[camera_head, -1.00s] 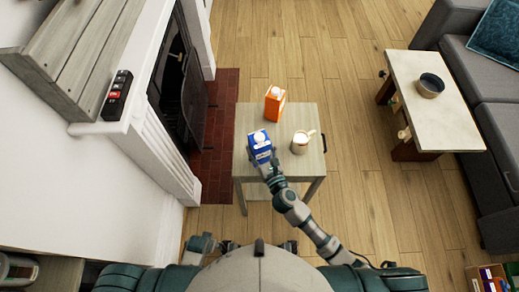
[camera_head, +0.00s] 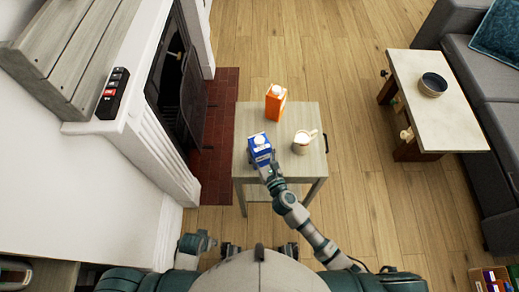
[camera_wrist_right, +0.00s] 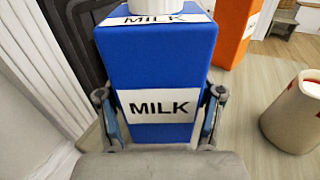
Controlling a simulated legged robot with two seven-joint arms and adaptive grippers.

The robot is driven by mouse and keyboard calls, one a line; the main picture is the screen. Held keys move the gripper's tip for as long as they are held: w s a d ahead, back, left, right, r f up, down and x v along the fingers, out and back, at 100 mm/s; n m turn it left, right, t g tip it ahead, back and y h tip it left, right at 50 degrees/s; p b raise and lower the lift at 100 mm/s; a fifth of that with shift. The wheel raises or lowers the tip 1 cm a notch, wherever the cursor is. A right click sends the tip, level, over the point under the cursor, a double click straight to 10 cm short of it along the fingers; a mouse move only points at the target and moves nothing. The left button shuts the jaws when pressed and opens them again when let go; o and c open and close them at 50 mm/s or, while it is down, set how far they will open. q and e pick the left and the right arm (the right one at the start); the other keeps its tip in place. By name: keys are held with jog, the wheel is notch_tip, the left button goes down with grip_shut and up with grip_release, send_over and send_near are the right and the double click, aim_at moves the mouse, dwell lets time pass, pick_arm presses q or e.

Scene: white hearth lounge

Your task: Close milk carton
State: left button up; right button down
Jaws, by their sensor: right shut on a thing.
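A blue milk carton (camera_head: 260,145) with a white cap on top stands on the small grey table (camera_head: 310,170). My right gripper (camera_head: 267,170) is at its near side. In the right wrist view the carton (camera_wrist_right: 158,75) fills the middle, with its "MILK" label facing me and its white cap (camera_wrist_right: 156,6) cut off by the top edge. My right gripper (camera_wrist_right: 157,118) has a finger on each side of the carton and is shut on it.
An orange carton (camera_head: 276,102) and a cream mug (camera_head: 303,142) stand on the same table, behind and right of the milk. A fireplace (camera_head: 180,85) is to the left. A low table (camera_head: 440,110) with a dark bowl (camera_head: 432,84) is at the right. Wooden floor lies between.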

aim_at(263, 158)
jog(key=shift+c, duration=0.9)
grip_release()
jog(key=shift+r, duration=0.1)
jog(key=v, duration=0.7)
jog(key=shift+s+d, duration=0.15)
jog(key=shift+s, duration=0.25)
pick_arm(q)
jog(key=shift+r, duration=0.7)
pick_arm(e)
jog(key=v, duration=0.4)
jog(key=shift+s+d, duration=0.1)
pick_arm(q)
jog(key=shift+s+f, duration=0.2)
jog(key=shift+f, duration=0.05)
